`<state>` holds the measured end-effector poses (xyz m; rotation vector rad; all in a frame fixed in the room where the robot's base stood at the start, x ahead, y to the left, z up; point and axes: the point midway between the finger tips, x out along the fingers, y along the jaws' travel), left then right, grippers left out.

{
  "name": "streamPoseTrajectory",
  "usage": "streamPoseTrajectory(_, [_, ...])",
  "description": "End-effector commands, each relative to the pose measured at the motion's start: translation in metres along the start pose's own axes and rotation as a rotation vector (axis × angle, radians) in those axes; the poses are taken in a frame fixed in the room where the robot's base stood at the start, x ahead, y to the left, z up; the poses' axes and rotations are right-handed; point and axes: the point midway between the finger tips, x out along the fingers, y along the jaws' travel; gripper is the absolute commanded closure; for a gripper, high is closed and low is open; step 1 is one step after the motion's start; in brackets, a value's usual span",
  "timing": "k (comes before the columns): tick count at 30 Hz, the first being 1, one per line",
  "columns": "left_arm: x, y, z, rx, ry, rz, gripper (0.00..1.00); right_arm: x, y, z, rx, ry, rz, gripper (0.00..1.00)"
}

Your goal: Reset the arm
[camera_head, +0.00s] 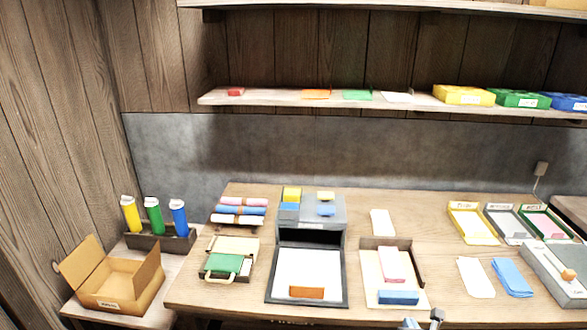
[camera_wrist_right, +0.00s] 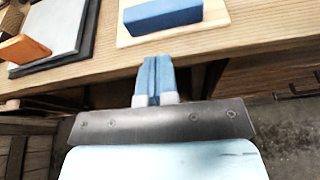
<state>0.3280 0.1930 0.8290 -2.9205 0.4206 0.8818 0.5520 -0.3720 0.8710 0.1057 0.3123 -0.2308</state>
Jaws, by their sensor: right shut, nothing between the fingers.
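My right gripper (camera_head: 424,322) shows only in part at the bottom edge of the head view, just in front of the table's front edge. In the right wrist view its two blue fingers (camera_wrist_right: 154,68) are together with nothing between them. They point at the table edge, below and apart from a blue block (camera_wrist_right: 163,14) on a light wooden board (camera_wrist_right: 212,20). My left gripper is in neither view.
The wooden table (camera_head: 235,301) holds a black-framed white board (camera_head: 306,268), an orange block (camera_head: 307,292), a blue block (camera_head: 398,297) and several trays. An open cardboard box (camera_head: 118,293) stands at the left. A shelf (camera_head: 217,97) runs above. Floor shows below the table edge.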

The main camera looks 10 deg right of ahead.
Motion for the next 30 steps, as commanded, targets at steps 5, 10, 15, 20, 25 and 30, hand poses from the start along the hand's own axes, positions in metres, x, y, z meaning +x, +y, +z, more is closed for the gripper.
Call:
streamPoseTrajectory(5, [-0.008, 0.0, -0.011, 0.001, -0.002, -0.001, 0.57, -0.049, 0.029, -0.035, 0.504, 0.142, 0.043, 1.0])
streamPoseTrajectory(10, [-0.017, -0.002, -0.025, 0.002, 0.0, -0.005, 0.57, -0.121, 0.067, -0.068, 1.277, 0.348, 0.004, 1.0])
streamPoseTrajectory(15, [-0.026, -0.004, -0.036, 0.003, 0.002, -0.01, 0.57, -0.188, 0.096, -0.08, 2.021, 0.517, -0.14, 1.0])
streamPoseTrajectory(20, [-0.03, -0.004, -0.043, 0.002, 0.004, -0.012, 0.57, -0.23, 0.111, -0.08, 2.522, 0.602, -0.297, 1.0])
streamPoseTrajectory(25, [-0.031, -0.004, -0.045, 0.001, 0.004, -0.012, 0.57, -0.247, 0.116, -0.078, 2.754, 0.63, -0.385, 1.0])
streamPoseTrajectory(30, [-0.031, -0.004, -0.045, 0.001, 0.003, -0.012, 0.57, -0.248, 0.116, -0.078, 2.781, 0.633, -0.395, 1.0])
